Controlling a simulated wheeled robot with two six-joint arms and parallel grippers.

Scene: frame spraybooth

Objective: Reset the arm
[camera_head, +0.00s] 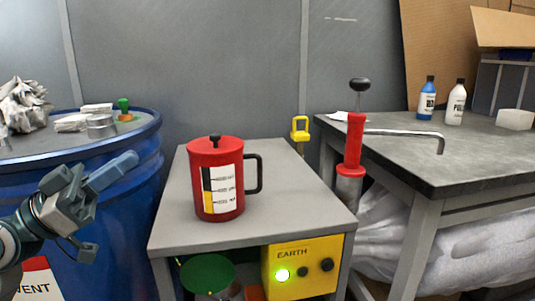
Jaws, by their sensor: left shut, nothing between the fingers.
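My left gripper (110,174) comes in from the left, in front of the blue drum. Its fingers are together, with nothing between them, and they point up and to the right. It is apart from the red lidded pot (216,180), which stands upright on the small grey table to its right. The pot has a black knob, a black handle and a white label. My right gripper is not in view.
The blue drum (150,160) carries rags, a tin and a green-handled item. The grey table (290,185) has free top around the pot; a yellow EARTH box (305,265) with a lit green lamp sits below. A red pump (354,150) and a workbench (460,150) with bottles stand right.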

